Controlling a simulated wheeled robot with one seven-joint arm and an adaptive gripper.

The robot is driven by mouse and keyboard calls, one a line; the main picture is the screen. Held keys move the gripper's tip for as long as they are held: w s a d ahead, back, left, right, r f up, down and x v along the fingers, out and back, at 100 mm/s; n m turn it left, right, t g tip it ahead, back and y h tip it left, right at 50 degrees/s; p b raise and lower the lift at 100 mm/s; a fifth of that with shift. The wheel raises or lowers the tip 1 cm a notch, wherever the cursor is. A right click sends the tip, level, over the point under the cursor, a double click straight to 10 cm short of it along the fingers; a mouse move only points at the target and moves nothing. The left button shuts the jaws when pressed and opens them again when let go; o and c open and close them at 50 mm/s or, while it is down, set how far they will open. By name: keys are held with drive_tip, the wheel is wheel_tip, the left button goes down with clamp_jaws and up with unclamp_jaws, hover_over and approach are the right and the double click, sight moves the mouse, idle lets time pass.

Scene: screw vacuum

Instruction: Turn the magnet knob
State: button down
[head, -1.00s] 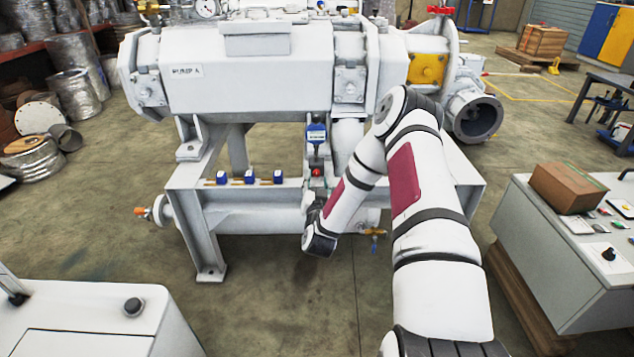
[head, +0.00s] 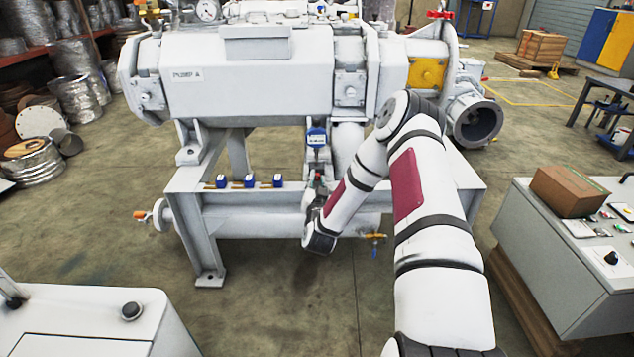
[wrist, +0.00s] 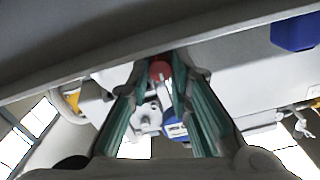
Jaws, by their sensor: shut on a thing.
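The red knob (wrist: 160,70) shows in the wrist view between the fingertips of my gripper (wrist: 164,75). My gripper is shut on it, one green-lined finger on each side. In the head view my gripper (head: 315,186) is at the foot of the blue gauge (head: 317,137), above the machine's front beam, and the knob is hard to make out there. The blue gauge also shows in the wrist view (wrist: 175,128), beyond the fingers and partly hidden by one of them.
The large white vacuum machine (head: 245,85) stands over the beam (head: 255,205). Several small blue tools, one of them a blue block (head: 249,181), lie on the beam left of my gripper. A brass-coloured valve (head: 375,238) hangs to the right.

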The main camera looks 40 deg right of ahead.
drive_tip(key=m, duration=0.3)
drive_tip(key=shift+m, duration=0.4)
drive_tip(key=c, duration=1.5)
unclamp_jaws()
drive_tip(key=shift+o, duration=0.2)
drive_tip(key=shift+f, duration=0.1)
